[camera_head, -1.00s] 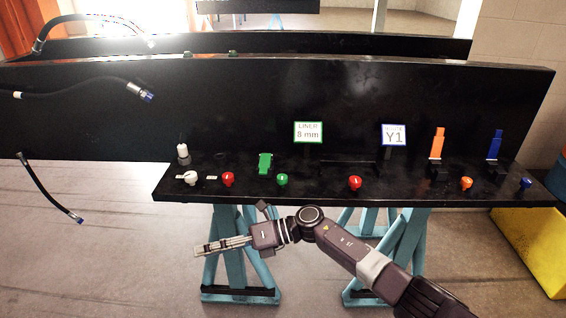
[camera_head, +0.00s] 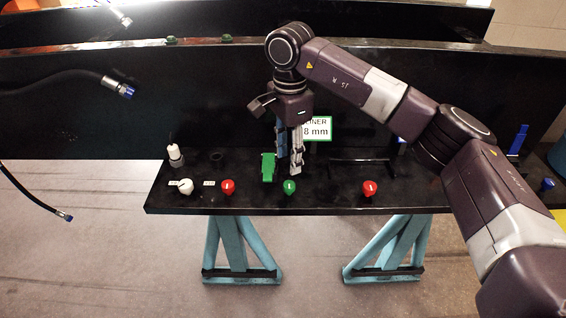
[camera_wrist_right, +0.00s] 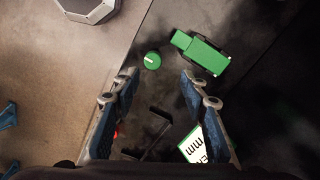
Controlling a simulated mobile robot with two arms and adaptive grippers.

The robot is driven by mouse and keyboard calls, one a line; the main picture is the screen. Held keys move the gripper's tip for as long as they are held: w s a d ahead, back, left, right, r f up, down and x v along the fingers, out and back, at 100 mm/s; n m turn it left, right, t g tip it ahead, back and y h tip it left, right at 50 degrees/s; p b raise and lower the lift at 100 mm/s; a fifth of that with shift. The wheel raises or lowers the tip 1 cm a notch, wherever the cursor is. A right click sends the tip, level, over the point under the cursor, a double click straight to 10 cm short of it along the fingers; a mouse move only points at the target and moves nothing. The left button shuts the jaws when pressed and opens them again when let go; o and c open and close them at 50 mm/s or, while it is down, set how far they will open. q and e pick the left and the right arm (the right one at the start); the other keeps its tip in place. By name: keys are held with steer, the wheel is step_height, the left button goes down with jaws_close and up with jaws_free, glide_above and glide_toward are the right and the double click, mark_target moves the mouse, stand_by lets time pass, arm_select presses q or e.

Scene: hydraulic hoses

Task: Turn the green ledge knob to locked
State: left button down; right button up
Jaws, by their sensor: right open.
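The green knob (camera_head: 289,187) sits on the black ledge (camera_head: 330,200), with a white mark on its face. In the right wrist view the round green knob (camera_wrist_right: 152,61) lies just ahead of the fingertips, roughly between their lines. My right gripper (camera_head: 291,168) points down over the ledge, just behind the knob in the head view and apart from it. Its fingers (camera_wrist_right: 159,76) are open and nothing is between the tips. A green latch-like block (camera_head: 267,167) stands left of the gripper. My left gripper is out of view.
Red knobs (camera_head: 228,187) (camera_head: 369,188) and a white knob (camera_head: 187,187) sit along the ledge. An "8 mm" sign (camera_head: 318,129) stands behind the gripper, partly hidden. Hoses (camera_head: 60,73) hang at the left. My right arm covers the ledge's right part.

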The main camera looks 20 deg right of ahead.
mark_target(290, 184)
steer(key=shift+s+f, duration=0.2)
steer(key=f, duration=0.1)
steer(key=s+f+p, duration=0.1)
steer(key=f, duration=0.1)
steer(key=f+p, duration=0.1)
steer(key=shift+s+f, duration=0.2)
steer(key=shift+s, duration=0.05)
steer(key=shift+w+f+p, duration=0.15)
steer(key=shift+f+p, duration=0.1)
steer(key=shift+f, duration=0.25)
steer(key=shift+w+f+p, duration=0.15)
steer(key=shift+f+p, duration=0.1)
steer(key=shift+f, duration=0.4)
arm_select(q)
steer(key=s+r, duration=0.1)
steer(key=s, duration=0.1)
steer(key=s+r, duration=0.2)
arm_select(e)
jaws_close()
